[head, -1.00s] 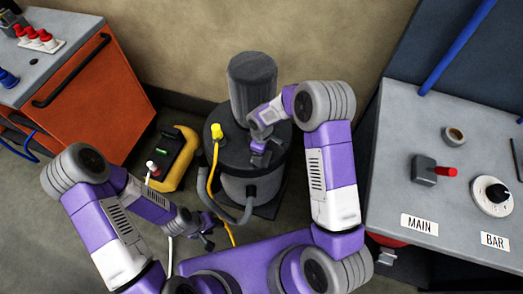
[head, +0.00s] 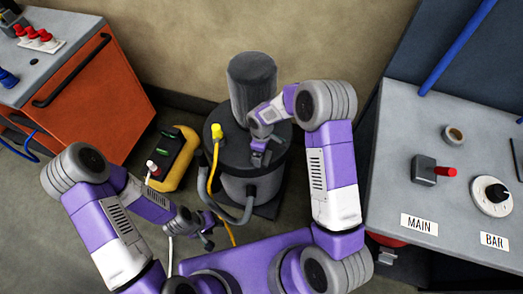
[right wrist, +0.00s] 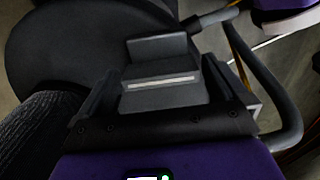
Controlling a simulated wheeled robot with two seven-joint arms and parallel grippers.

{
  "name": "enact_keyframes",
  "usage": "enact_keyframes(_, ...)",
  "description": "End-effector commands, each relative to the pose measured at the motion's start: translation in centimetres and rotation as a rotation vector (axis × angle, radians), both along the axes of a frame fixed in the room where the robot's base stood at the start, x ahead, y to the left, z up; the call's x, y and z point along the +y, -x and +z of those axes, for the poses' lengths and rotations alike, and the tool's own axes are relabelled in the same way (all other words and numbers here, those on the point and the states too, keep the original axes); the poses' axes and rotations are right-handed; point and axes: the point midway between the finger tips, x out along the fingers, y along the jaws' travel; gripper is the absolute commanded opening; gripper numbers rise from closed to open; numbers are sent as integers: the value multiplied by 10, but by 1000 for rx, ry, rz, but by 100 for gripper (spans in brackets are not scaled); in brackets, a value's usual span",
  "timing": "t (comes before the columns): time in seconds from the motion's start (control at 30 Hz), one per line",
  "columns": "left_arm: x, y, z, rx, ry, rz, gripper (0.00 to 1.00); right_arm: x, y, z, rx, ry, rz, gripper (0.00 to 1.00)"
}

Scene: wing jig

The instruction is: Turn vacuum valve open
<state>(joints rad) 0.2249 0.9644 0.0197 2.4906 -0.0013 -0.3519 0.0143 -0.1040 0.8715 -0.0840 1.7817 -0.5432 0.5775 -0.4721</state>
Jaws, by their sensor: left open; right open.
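A dark round vacuum pump (head: 228,152) with an upright grey cylinder (head: 252,85) stands on the floor by the wall. My right gripper (head: 259,157) is open over the front right of its lid. In the right wrist view, a grey blocky part (right wrist: 163,80) with a pale stripe lies between the finger sides; I cannot tell whether it is the valve or part of my gripper. No valve handle shows clearly on the pump. A grey block with a red lever (head: 446,171) sits on the right bench. My left gripper (head: 208,233) is open, low in front of the pump.
A yellow connector and hose (head: 216,131) stand on the pump's left side, with a thick grey hose (head: 243,212) in front. A yellow and black device (head: 176,158) stands left. The right bench (head: 400,130) carries a dial (head: 492,195). An orange cabinet (head: 95,95) is at left.

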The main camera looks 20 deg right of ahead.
Motion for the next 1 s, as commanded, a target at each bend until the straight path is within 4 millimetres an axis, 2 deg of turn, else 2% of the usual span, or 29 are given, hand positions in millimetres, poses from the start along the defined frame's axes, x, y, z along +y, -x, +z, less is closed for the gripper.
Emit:
enact_keyframes(0.2, 0, 0, 12, 0, 0, 0, 43, 1, -1, 39, -5, -3, 1, 100)
enact_keyframes(0.4, 0, 0, 18, 0, 0, 0, 43, 0, -1, 65, -3, -1, 0, 100)
enact_keyframes(0.57, 0, 0, 19, 0, 0, 0, 43, 0, 0, 71, -1, 0, 2, 100)
enact_keyframes(1.0, 0, 0, 19, 0, 0, 0, 43, 0, 0, 70, -1, -1, 2, 100)
